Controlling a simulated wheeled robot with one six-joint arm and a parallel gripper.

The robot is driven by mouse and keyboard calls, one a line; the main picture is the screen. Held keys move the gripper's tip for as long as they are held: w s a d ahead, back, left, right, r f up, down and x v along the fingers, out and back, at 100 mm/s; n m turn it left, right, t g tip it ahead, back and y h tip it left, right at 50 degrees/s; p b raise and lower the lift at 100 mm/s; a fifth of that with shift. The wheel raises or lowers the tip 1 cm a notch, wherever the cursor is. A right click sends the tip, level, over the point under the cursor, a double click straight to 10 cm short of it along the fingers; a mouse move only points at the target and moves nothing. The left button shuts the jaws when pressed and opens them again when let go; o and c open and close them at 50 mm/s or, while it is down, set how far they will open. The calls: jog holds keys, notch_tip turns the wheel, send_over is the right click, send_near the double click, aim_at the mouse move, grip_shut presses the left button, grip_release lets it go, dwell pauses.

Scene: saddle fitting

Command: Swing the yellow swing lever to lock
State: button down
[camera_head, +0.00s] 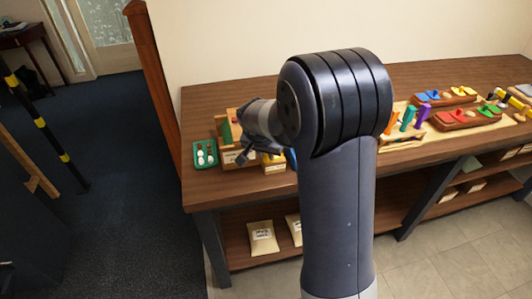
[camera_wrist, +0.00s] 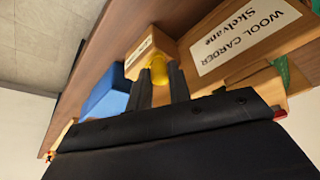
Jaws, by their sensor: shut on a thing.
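In the wrist view the yellow swing lever (camera_wrist: 159,70) shows as a rounded yellow piece between the two dark fingertips of my gripper (camera_wrist: 160,76). My gripper is shut on it. The lever sits beside a small wooden block with a white label (camera_wrist: 143,50); its lower part is hidden by the fingers. In the head view my gripper (camera_head: 245,156) is low over the left end of the bench, and my arm hides much of the area. I cannot make out the lever there or tell its angle.
A wooden box labelled "WOOL CARDER Skelvane" (camera_wrist: 245,38) stands close to the fingers. A blue block (camera_wrist: 107,98) is on the other side. A green tray (camera_head: 198,163) lies at the left bench end. Coloured fixtures (camera_head: 465,117) fill the bench's right.

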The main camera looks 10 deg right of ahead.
jog(key=shift+w+f+m+b, duration=0.3)
jog(key=shift+m+b, duration=0.2)
jog(key=shift+b, duration=0.4)
jog(key=shift+w+a+r+m+g+h+b, duration=0.15)
jog(key=shift+m+h+b, duration=0.1)
jog(key=shift+m, duration=0.2)
jog(key=shift+w+d+r+m+g+h+b, duration=0.15)
jog(key=shift+m+h+b, duration=0.1)
jog(key=shift+m, duration=0.2)
jog(key=shift+a, duration=0.1)
jog(key=c, duration=1.3)
grip_release()
jog(key=shift+r, duration=0.1)
jog(key=shift+r+p, duration=0.1)
jog(key=shift+p, duration=0.2)
